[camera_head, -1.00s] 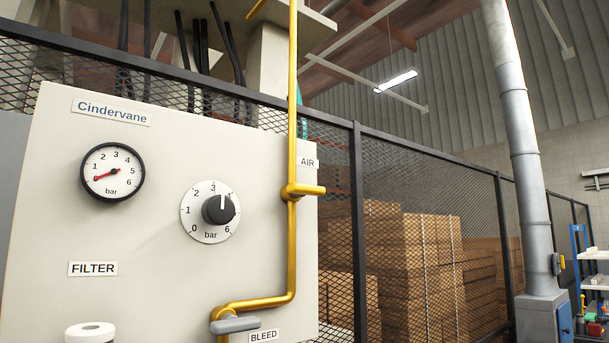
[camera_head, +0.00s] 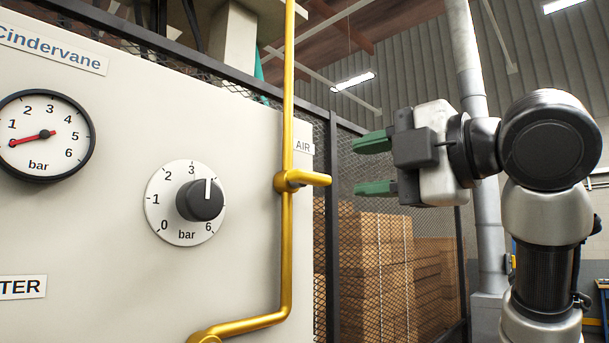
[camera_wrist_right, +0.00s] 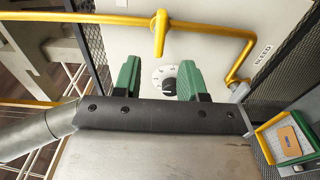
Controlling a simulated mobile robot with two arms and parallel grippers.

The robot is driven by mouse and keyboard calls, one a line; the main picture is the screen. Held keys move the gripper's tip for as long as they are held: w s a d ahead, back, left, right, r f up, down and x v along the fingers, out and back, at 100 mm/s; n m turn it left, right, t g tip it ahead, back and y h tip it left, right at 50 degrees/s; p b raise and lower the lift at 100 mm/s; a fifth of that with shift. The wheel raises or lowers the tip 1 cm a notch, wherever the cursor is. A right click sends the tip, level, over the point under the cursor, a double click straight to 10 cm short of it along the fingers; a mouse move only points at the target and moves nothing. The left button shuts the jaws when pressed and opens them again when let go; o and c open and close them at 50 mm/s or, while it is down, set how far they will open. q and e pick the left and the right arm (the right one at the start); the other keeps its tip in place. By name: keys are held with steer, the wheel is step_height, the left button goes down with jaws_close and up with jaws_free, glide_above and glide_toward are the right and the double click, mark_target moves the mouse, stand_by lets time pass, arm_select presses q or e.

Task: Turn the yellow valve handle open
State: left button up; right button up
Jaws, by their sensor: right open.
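The yellow valve handle (camera_head: 306,179) sits on a vertical yellow pipe (camera_head: 288,90) beside the AIR label (camera_head: 303,146). It sticks out sideways to the right, across the pipe. My right gripper (camera_head: 372,165) is open and empty, to the right of the handle and apart from it, its green fingers pointing left at the panel. In the right wrist view the handle (camera_wrist_right: 160,34) shows beyond the open green fingers (camera_wrist_right: 157,80), near the top. My left gripper is not in view.
The pale panel (camera_head: 120,230) carries a red-needle gauge (camera_head: 45,136) and a black dial knob (camera_head: 200,200). A dark mesh fence (camera_head: 345,180) stands behind, with stacked cartons (camera_head: 375,270) beyond it. A grey BLEED handle (camera_wrist_right: 240,92) shows in the right wrist view.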

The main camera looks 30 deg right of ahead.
mark_target(318, 177)
steer(key=p+x, duration=0.4)
steer(key=x, duration=0.5)
steer(key=shift+w+a, duration=0.1)
steer(key=shift+w, duration=0.1)
jaws_close()
